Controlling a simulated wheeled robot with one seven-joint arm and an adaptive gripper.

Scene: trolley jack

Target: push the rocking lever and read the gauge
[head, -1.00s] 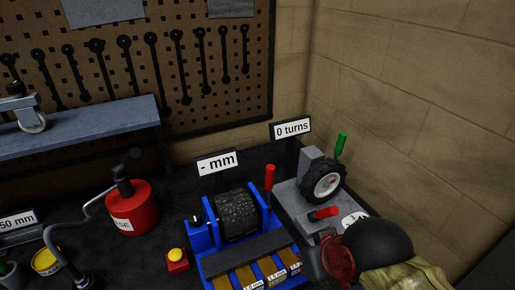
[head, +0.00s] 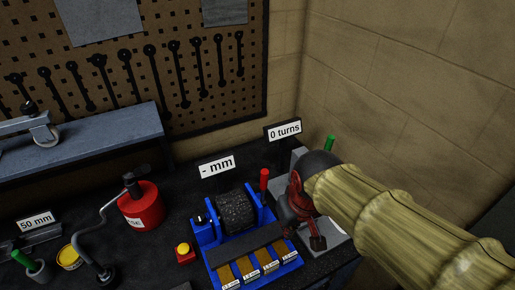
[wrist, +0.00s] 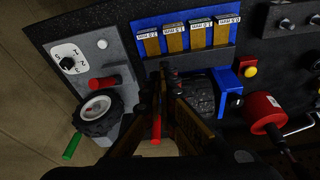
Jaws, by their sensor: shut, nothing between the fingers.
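A red upright lever (head: 264,180) stands at the right side of the blue fixture with the ribbed black drum (head: 236,209); in the wrist view it shows behind my fingers (wrist: 156,128). A second red lever (wrist: 104,82) sticks out of the grey unit; my gripper hides it in the head view. The gauge sign (head: 217,166) reads "- mm"; another sign (head: 283,130) reads "0 turns". My gripper (head: 317,240) is shut and empty, over the right side of the blue fixture and the grey unit. I cannot tell whether it touches either lever.
A wheel (wrist: 96,112) with a green handle (wrist: 72,146) and a white dial (wrist: 68,60) are on the grey unit. Left of the blue fixture are a yellow button (head: 183,249) and a red canister (head: 141,205). The brick wall is close on the right.

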